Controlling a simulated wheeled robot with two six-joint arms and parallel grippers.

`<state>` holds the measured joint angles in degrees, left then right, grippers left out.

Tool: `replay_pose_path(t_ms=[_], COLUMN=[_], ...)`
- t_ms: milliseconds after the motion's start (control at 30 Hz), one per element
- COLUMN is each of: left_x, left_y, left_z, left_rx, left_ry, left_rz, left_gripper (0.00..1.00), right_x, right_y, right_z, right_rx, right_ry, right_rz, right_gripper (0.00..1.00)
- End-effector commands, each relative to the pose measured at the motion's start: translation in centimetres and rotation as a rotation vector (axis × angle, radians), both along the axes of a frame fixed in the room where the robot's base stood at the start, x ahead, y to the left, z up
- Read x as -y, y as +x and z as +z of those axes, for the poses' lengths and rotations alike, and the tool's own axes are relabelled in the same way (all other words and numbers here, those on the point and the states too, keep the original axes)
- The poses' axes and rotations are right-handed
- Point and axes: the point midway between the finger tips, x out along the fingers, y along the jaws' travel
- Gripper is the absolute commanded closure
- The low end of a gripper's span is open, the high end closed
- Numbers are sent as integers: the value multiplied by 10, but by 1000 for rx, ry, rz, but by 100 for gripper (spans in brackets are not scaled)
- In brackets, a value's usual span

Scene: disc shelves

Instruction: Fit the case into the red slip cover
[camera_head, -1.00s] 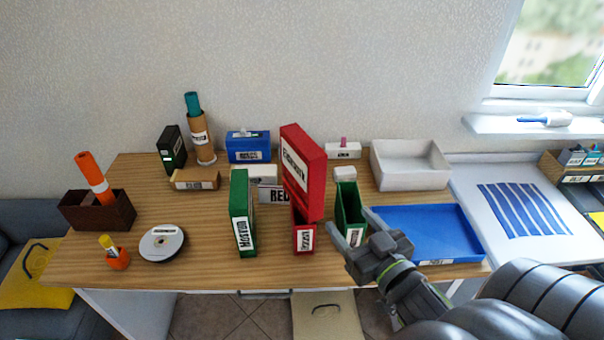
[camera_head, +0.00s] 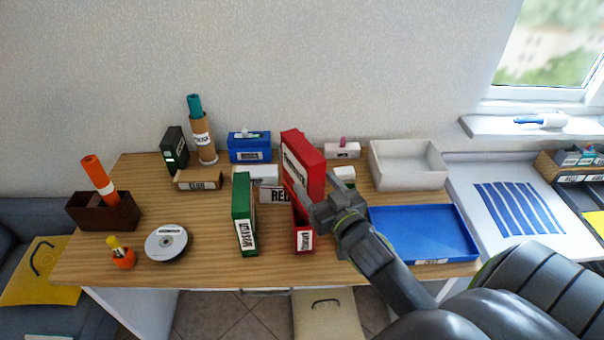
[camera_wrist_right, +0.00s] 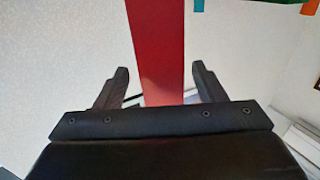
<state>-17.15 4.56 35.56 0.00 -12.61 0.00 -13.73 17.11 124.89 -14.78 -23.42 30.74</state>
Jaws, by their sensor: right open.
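The red case (camera_head: 303,160) stands upright, slightly tilted, above the red slip cover (camera_head: 303,238) in the head view. Its lower end is at the cover's open top; I cannot tell how deep it sits. My right gripper (camera_head: 322,212) is open at the case's lower right side. In the right wrist view, a red strip of the case (camera_wrist_right: 155,50) shows between the spread fingers of the gripper (camera_wrist_right: 160,75), with space on both sides. The gripper covers part of the case and cover in the head view. My left gripper is not in view.
A green case (camera_head: 243,212) stands left of the red cover. A white disc (camera_head: 166,242) lies further left. A blue tray (camera_head: 425,235) and white bin (camera_head: 408,165) are at right. A blue box (camera_head: 249,148) stands behind.

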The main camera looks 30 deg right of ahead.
Motion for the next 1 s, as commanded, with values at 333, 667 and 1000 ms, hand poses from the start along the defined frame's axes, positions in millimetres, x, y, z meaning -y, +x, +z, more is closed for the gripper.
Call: replay_pose_path(t_ms=[333, 667, 1000], left_x=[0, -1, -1], left_y=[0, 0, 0], left_z=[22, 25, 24], left_rx=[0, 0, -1], left_ry=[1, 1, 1], left_rz=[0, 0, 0], left_gripper=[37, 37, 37], right_x=[1, 2, 2], right_y=[37, 53, 52], right_z=[4, 0, 0], right_rx=[0, -1, -1], right_ry=[0, 0, 0], right_rz=[1, 1, 1], right_gripper=[36, 36, 66])
